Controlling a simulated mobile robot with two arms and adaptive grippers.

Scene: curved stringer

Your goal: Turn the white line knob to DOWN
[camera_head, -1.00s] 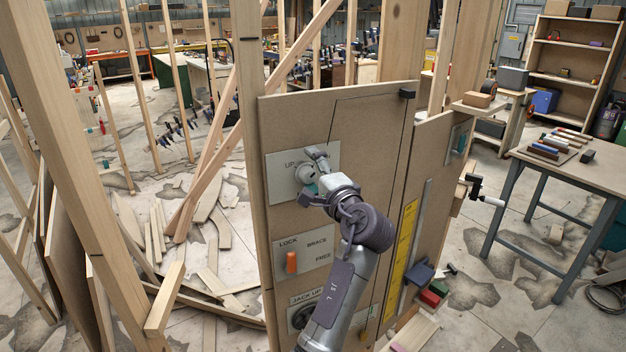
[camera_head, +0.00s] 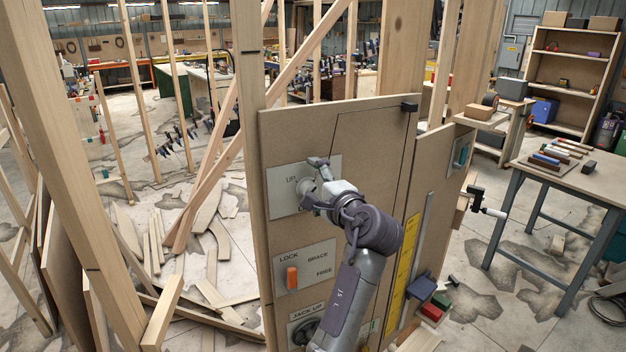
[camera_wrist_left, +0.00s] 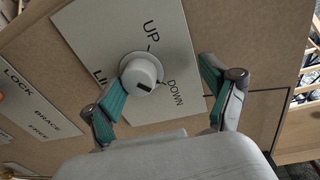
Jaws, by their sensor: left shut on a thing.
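The white line knob (camera_wrist_left: 142,73) sits on a white plate (camera_wrist_left: 188,40) marked UP, LINE and DOWN. A dark mark shows on its lower face; I cannot tell exactly which label it points at. My left gripper (camera_wrist_left: 160,85) is at the knob, with one teal finger on each side. The left finger shows close against the knob; the right finger's contact is not clear. In the head view my left gripper (camera_head: 318,180) reaches the plate on the upper panel and hides most of the knob. My right gripper is not in view.
Below the plate are an orange lever (camera_head: 292,277) marked LOCK, BRACE, FREE and a dark JACK UP knob (camera_head: 305,330). A wooden post (camera_head: 250,120) stands at the panel's left edge. A table (camera_head: 580,175) with coloured bars stands at the right.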

